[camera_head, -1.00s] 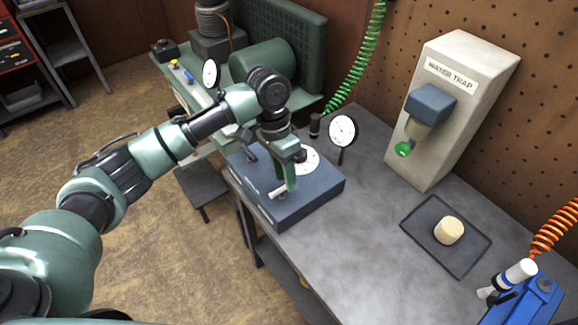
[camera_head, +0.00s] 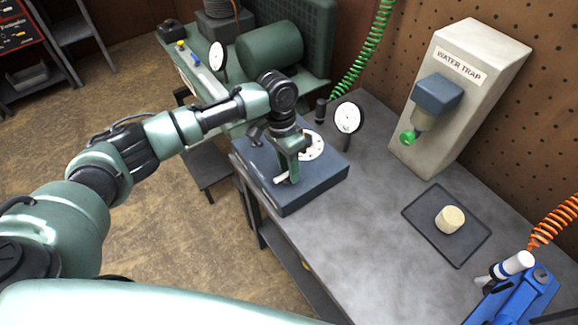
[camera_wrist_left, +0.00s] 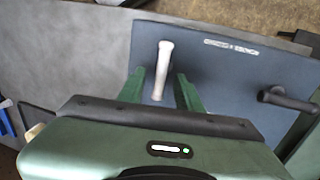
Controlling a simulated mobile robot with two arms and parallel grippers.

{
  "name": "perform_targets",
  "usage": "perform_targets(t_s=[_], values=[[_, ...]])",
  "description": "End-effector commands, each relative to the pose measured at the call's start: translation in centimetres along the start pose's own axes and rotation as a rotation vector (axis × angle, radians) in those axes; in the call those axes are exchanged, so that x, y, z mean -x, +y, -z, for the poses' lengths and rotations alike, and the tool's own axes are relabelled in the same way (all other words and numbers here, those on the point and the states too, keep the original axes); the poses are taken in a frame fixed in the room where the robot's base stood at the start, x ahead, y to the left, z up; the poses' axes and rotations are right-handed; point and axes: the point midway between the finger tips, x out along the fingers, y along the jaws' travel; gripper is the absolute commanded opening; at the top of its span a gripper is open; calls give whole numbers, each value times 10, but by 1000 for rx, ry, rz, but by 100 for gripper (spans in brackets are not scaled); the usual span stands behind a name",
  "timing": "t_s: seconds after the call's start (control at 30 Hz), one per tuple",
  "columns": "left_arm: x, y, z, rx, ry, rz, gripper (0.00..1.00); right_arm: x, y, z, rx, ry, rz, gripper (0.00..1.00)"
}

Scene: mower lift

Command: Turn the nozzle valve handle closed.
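A pale lever handle (camera_head: 282,180) sits at the front of a dark blue box (camera_head: 312,192) on the bench. It also shows in the left wrist view (camera_wrist_left: 163,60), where it points up the picture between my fingers. My left gripper (camera_head: 289,165) is over the box. In the left wrist view its two green fingertips (camera_wrist_left: 160,88) are apart, one on each side of the handle's lower end, with gaps visible. A dark lever (camera_wrist_left: 289,100) stands off to the right there. My right gripper is not in view.
A white dial gauge (camera_head: 348,118) stands behind the box. The water trap housing (camera_head: 462,90) stands at the back right. A dark tray (camera_head: 436,246) with a cream cylinder (camera_head: 450,219) and a blue tool (camera_head: 512,300) lie to the right. The bench middle is clear.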

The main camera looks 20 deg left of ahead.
Motion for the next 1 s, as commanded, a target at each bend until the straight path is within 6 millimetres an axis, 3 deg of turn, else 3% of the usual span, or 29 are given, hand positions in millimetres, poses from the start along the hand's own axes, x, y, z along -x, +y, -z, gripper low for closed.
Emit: perform_targets(t_s=[0.07, 0.2, 0.23, 0.67, 1.0], values=[[0, 0, 0, 0, 0, 0, 35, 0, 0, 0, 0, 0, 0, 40], [0, 0, 0, 0, 0, 0, 1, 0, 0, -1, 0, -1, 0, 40], [0, 0, 0, 0, 0, 0, 0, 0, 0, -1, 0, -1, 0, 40], [1, 1, 0, -55, -12, -2, 0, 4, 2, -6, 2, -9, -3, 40], [2, 5, 1, -300, -61, -4, 0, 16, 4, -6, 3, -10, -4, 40]])
